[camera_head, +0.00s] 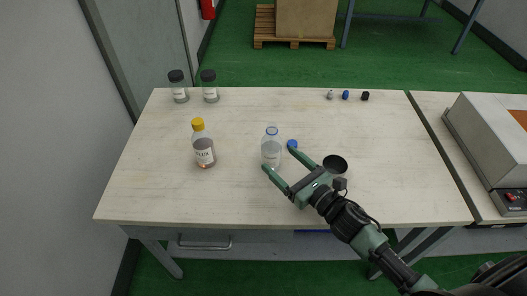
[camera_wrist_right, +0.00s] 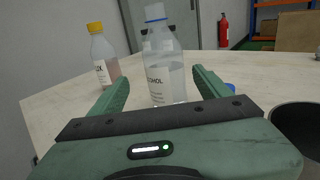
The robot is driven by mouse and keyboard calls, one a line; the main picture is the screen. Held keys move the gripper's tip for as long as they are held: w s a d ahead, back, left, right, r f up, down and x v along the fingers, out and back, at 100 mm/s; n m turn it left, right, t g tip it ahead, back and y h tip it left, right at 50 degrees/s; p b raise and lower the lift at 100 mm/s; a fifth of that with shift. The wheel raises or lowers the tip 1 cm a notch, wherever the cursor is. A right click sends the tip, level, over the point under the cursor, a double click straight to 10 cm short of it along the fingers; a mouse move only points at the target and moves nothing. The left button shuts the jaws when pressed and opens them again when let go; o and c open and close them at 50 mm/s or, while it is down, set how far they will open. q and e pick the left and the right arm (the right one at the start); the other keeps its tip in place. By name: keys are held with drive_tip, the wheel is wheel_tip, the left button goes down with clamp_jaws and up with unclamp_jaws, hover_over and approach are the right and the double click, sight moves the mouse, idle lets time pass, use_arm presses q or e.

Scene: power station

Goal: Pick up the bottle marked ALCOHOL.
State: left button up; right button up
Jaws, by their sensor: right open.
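The right gripper's two green fingers also show in the right wrist view (camera_wrist_right: 160,92), with nothing gripped. I cannot tell how far the bottle is between the fingertips. My left gripper is not in view.
A yellow-capped bottle (camera_head: 204,151) stands left of the ALCOHOL bottle. Two black-capped bottles (camera_head: 179,92) (camera_head: 210,92) stand at the back left. A dark round container (camera_head: 335,163) and a blue item (camera_head: 292,144) are near my right gripper. Small items (camera_head: 346,95) lie at the back.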

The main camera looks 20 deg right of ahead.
sight(277, 158)
drive_tip(key=shift+w+a+f, duration=0.1)
drive_tip(key=shift+w+f, duration=0.2)
drive_tip(key=shift+f, duration=0.25)
drive_tip(key=shift+x, duration=1.1)
drive_tip(key=shift+w+a+r, duration=0.2)
drive_tip(key=shift+w, duration=0.5)
drive_tip(key=x, duration=0.1)
drive_tip(key=p+x, duration=0.1)
drive_tip(key=x, duration=0.1)
drive_tip(key=shift+w+d, duration=0.15)
drive_tip(key=shift+w, duration=0.3)
drive_tip(key=shift+w+a+f, duration=0.1)
drive_tip(key=shift+w+a, duration=0.15)
drive_tip(key=shift+w, duration=0.15)
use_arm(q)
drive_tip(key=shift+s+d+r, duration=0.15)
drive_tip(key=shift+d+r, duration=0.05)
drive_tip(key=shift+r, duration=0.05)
use_arm(e)
drive_tip(key=c, duration=1.7)
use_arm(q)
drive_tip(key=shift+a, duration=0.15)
use_arm(e)
drive_tip(key=shift+o, duration=0.2)
